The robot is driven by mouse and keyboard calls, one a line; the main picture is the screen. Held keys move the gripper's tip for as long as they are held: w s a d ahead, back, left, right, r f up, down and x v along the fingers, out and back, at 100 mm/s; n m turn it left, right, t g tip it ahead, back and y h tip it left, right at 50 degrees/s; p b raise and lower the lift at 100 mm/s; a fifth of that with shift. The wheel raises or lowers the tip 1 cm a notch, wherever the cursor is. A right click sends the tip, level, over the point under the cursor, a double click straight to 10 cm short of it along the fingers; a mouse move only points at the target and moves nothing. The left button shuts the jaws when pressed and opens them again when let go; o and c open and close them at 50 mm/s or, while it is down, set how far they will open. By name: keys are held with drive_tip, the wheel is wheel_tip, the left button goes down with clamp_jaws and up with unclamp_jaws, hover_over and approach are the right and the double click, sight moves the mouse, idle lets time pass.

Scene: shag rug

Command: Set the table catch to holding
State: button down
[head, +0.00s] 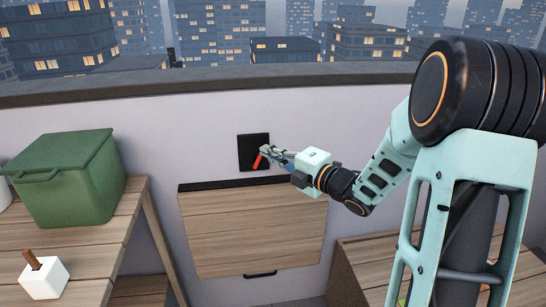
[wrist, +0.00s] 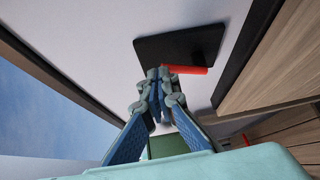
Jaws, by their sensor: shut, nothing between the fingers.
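The table catch is a black square plate (head: 250,143) on the pale wall, with a red lever (head: 257,161) that slants downward to the left in the head view. The plate (wrist: 185,43) and lever (wrist: 190,70) also show in the wrist view. The folding table's wooden panel (head: 255,235) hangs flat against the wall below the catch. My gripper (head: 266,151) is shut and empty in front of the plate. In the wrist view its fingertips (wrist: 158,73) are at one end of the lever; I cannot tell if they touch it.
A green lidded bin (head: 65,185) and a white block with a brown stick (head: 44,276) stand on a wooden bench at left. Another wooden bench (head: 365,260) is at right, partly behind my arm. A dark ledge (head: 150,87) tops the wall.

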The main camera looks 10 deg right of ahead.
drive_tip(key=shift+a+r+n+g+h+b, duration=0.3)
drive_tip(key=shift+a+n+g+h, duration=0.2)
drive_tip(key=shift+a+n, duration=0.25)
drive_tip(key=shift+s+d, duration=0.1)
drive_tip(key=shift+d, duration=0.1)
